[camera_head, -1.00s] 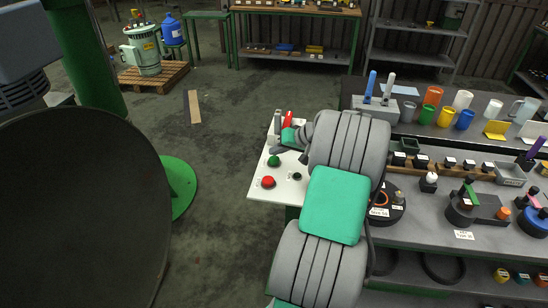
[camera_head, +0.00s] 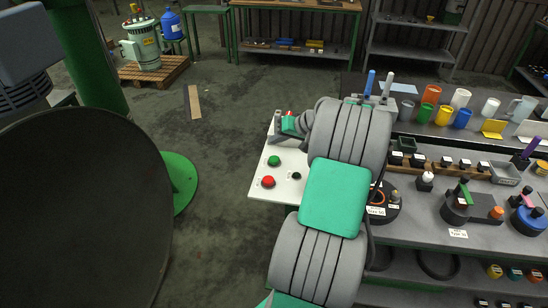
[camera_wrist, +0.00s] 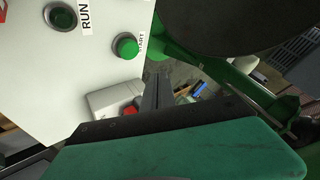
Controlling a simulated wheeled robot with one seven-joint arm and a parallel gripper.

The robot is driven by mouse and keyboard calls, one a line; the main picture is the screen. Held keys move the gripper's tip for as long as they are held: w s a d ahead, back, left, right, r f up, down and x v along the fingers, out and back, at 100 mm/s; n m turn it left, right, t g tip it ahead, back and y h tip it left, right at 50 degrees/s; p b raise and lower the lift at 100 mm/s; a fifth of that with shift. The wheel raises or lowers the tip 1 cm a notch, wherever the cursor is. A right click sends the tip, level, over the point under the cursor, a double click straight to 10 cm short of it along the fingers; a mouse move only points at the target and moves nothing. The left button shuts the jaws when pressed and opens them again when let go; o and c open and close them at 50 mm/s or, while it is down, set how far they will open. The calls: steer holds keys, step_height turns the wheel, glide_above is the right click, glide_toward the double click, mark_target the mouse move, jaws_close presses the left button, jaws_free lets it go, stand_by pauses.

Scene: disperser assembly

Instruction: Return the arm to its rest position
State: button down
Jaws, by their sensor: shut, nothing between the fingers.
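My arm reaches from the bottom of the head view up to the white control panel (camera_head: 262,190), with its links bent in the middle. My gripper (camera_head: 278,138) is at the panel's far end, small and partly hidden by my wrist. In the wrist view my gripper (camera_wrist: 157,94) is shut and empty, its dark fingers together. The panel's green START button (camera_wrist: 127,46) is clear of the fingers. It also shows in the head view (camera_head: 274,160), with a red button (camera_head: 268,181) and a small black knob (camera_head: 296,175) nearby.
A grey workbench (camera_head: 420,220) on the right carries cups, small blocks and round fixtures close to my arm. A green column (camera_head: 88,70) stands at the left. The floor (camera_head: 215,130) between column and panel is mostly clear. A pallet (camera_head: 155,75) lies at the back left.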

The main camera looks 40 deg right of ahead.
stand_by(0.4)
steer(key=a+r+n+g, duration=0.2)
steer(key=a+r, duration=0.1)
steer(key=a, duration=0.8)
steer(key=a+r+n+g, duration=0.1)
steer(key=a+r+n, duration=0.15)
steer(key=a, duration=0.95)
steer(key=s+a+n+g+h, duration=0.1)
steer(key=s+a+n+h, duration=0.1)
steer(key=s+a, duration=1.1)
steer(key=s, duration=0.3)
steer(key=shift+g, duration=0.4)
steer(key=shift+a+f, duration=0.1)
